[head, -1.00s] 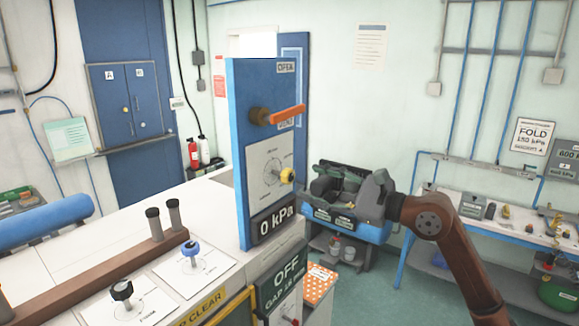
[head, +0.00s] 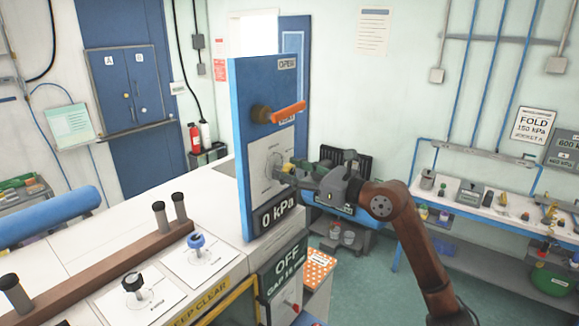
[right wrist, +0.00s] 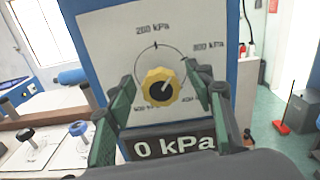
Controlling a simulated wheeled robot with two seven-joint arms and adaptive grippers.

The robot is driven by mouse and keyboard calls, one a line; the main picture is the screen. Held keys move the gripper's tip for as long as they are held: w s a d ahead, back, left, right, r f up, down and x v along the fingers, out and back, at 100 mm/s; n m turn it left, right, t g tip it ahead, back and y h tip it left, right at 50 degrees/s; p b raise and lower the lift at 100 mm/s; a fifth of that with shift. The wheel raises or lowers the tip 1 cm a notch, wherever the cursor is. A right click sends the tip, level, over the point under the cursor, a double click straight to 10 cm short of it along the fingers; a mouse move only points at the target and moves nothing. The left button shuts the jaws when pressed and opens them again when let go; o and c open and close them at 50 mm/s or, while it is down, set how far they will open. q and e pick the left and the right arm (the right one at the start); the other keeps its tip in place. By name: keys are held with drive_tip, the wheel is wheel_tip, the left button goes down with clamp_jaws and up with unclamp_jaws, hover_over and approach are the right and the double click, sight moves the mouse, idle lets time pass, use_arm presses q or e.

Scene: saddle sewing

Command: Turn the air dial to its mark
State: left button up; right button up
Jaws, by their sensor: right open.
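The air dial is a yellow knob (right wrist: 161,87) on a white scale plate on the blue panel (head: 244,150). In the right wrist view the scale reads 200 kPa at the top and 800 kPa at the upper right. The display below it (right wrist: 174,146) reads 0 kPa. My right gripper (right wrist: 158,95) is open, with one finger on each side of the dial; I cannot tell whether they touch it. In the head view the right gripper (head: 290,174) is at the panel and partly hides the dial. My left gripper is not in view.
An orange lever (head: 288,112) sticks out of the panel above the dial. A black knob (head: 132,281) and a blue knob (head: 196,240) stand on the white table to the left. An OFF sign (head: 284,262) is below the panel.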

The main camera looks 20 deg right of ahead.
drive_tip(key=shift+w+a, duration=0.15)
drive_tip(key=shift+w, duration=0.05)
drive_tip(key=c, duration=1.2)
drive_tip(key=n+b, duration=0.1)
drive_tip(key=n, duration=0.1)
drive_tip(key=n+b, duration=0.1)
drive_tip(key=b, duration=0.1)
drive_tip(key=shift+f+n, duration=0.2)
drive_tip(key=shift+n, duration=0.2)
drive_tip(key=shift+s+a+r+n+b, duration=0.1)
drive_tip(key=shift+n+b, duration=1.2)
drive_tip(key=shift+n, duration=0.7)
